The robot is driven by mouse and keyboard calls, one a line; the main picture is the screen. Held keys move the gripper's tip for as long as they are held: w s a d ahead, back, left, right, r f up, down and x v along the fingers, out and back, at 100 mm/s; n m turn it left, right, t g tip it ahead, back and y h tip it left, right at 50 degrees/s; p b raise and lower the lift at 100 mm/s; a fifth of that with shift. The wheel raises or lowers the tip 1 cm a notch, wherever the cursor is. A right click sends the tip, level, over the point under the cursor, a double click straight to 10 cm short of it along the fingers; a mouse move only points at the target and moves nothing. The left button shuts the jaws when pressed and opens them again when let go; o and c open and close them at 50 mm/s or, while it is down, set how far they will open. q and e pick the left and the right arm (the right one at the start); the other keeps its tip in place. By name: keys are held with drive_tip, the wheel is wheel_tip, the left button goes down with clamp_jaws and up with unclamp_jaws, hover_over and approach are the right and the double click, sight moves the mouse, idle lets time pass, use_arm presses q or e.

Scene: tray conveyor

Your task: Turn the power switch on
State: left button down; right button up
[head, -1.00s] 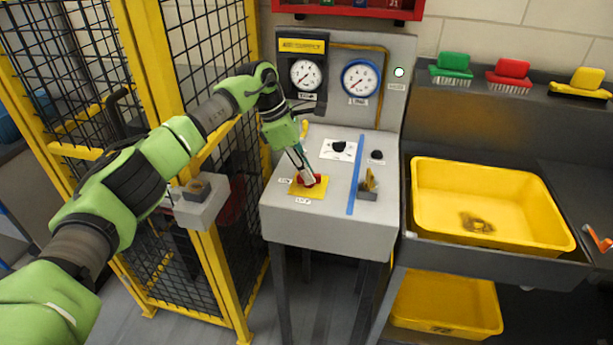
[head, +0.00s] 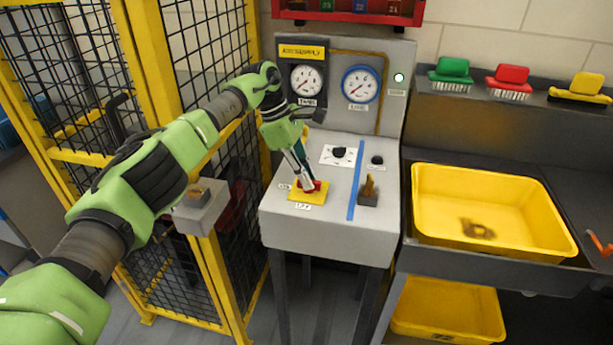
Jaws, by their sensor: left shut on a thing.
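A red switch knob (head: 318,186) sits on a yellow plate (head: 308,196) at the front left of the grey control console (head: 323,228). Small labels stand beside and below the plate; their text is too small to read. My left gripper (head: 309,185) reaches down from above, its fingers shut on the red knob and hiding part of it. Which way the knob is turned cannot be told. A small lamp (head: 399,78) on the back panel shows white with a greenish rim. My right gripper is not in view.
Two gauges (head: 360,84) are on the back panel. A black knob (head: 339,152), a blue strip (head: 356,178) and a brass-coloured lever (head: 369,188) are right of the plate. A yellow mesh fence (head: 152,60) stands close on the left. A yellow tub (head: 490,190) is at right.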

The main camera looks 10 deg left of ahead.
use_arm(q)
drive_tip(key=c, duration=2.1)
unclamp_jaws()
drive_tip(key=shift+r, duration=0.1)
drive_tip(key=v, duration=1.2)
